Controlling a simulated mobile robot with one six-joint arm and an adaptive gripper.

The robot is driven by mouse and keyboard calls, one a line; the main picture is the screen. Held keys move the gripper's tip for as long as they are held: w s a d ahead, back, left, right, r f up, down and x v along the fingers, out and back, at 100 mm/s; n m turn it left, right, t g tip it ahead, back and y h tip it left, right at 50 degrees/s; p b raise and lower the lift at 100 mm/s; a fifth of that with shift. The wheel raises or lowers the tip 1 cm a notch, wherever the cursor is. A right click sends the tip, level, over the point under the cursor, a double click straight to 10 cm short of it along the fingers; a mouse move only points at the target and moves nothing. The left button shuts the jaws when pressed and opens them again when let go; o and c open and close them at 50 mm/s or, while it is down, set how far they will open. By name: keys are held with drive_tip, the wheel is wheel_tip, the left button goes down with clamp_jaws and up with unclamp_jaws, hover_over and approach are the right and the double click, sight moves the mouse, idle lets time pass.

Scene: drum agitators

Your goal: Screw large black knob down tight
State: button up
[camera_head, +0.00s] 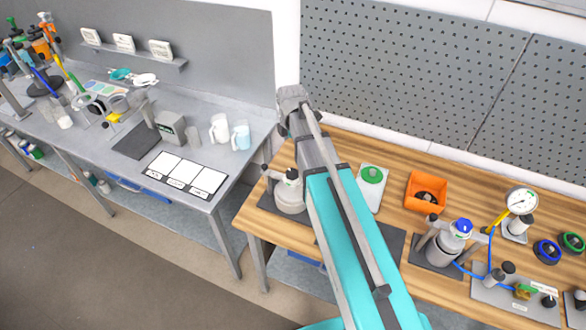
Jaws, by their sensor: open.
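My arm's teal and grey links cross the middle of the view, over the wooden bench. My gripper cannot be made out; the far grey end of the arm hides what is behind it. A pale vessel (290,198) stands on a dark plate just left of my arm, partly covered by it. A black knob-like part (291,174) sits on its top. I cannot tell how tight it is, or whether it is the large black knob. Smaller black knobs (508,267) show on the grey fixture at the lower right.
The wooden bench (400,206) also bears a white board with a green disc (372,175), an orange bin (426,191), a blue-capped vessel (447,240), a gauge (521,201) and blue hoses. A grey bench (215,158) with cups stands left. A pegboard (410,75) stands behind.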

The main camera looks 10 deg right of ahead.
sight(292, 173)
drive_tip(key=shift+f, duration=0.15)
idle(0.3)
wheel_tip(292, 173, down, 14)
drive_tip(key=b, duration=1.3)
drive_tip(key=shift+r+b, duration=0.25)
drive_tip(key=shift+b, duration=0.15)
drive_tip(key=c, duration=1)
drive_tip(key=shift+d, duration=0.35)
drive_tip(key=shift+c, duration=0.4)
drive_tip(key=shift+a, duration=0.25)
